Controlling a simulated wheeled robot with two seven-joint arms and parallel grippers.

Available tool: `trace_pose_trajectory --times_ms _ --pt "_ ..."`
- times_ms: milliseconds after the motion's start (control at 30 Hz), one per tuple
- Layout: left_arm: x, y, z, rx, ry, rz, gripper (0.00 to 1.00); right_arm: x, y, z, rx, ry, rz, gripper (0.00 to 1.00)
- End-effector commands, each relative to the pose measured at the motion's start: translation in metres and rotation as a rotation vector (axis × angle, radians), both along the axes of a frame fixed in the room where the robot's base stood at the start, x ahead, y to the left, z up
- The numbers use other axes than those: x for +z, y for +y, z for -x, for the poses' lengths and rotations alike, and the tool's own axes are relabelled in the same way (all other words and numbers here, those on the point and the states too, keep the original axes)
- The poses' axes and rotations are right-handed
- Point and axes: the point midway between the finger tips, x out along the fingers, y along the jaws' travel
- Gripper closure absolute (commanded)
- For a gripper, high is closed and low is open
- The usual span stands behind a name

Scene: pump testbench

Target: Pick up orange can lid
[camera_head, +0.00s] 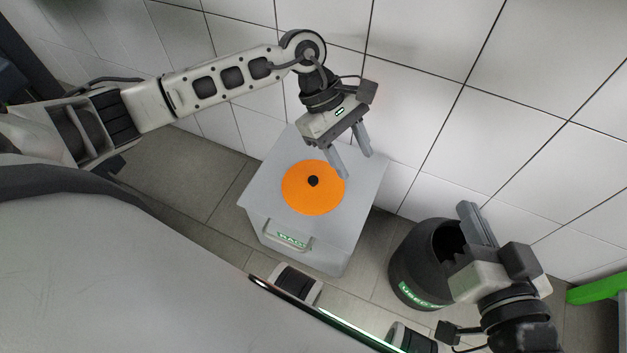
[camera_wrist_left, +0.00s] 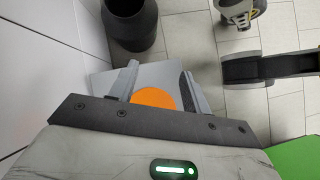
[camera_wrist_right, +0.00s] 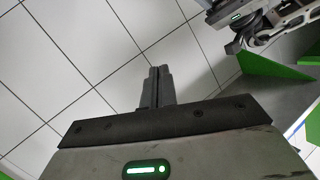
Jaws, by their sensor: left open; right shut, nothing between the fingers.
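The orange can lid (camera_head: 312,190) is a flat round disc with a small black knob in its middle. It lies on top of a grey box (camera_head: 262,205) with a front handle. My left gripper (camera_head: 357,165) is open and empty, above the back right edge of the lid. In the left wrist view part of the lid (camera_wrist_left: 153,97) shows between the open fingers, and its knob is hidden. My right gripper (camera_head: 478,224) is shut and empty, over the dark bin at the right. In the right wrist view its fingers (camera_wrist_right: 157,73) are together in front of white tiles.
A dark round bin (camera_head: 408,262) with a green label stands on the floor right of the box. A white tiled wall (camera_head: 420,70) runs close behind the box. A green bar (camera_head: 597,289) is at the far right.

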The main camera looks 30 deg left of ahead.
Motion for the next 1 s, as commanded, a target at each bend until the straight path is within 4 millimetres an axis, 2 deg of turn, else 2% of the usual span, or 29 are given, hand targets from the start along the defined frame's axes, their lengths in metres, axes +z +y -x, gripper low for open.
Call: trace_pose_trajectory --times_ms 33,100,200,267,367,700,1000 --pt "-0.020 0.033 -0.015 -0.058 -0.060 -0.138 0.52 -0.014 0.002 0.000 0.008 -0.010 -0.015 1.00" --pt "-0.026 0.069 -0.027 -0.121 -0.103 -0.290 0.52 -0.014 0.005 0.001 0.016 -0.019 -0.032 1.00" --pt "-0.026 0.101 -0.037 -0.170 -0.126 -0.420 0.52 -0.014 0.007 0.002 0.022 -0.027 -0.045 1.00" --pt "-0.029 0.110 -0.039 -0.184 -0.130 -0.456 0.52 -0.013 0.007 0.002 0.024 -0.030 -0.054 1.00" --pt "-0.043 0.113 -0.038 -0.191 -0.129 -0.474 0.52 -0.012 0.009 0.002 0.027 -0.035 -0.078 1.00" --pt "-0.113 0.103 -0.033 -0.190 -0.128 -0.468 0.52 -0.005 0.013 0.001 0.039 -0.063 -0.196 1.00" --pt "-0.136 0.099 -0.032 -0.190 -0.130 -0.466 0.52 0.004 0.011 -0.005 0.036 -0.139 -0.196 1.00"
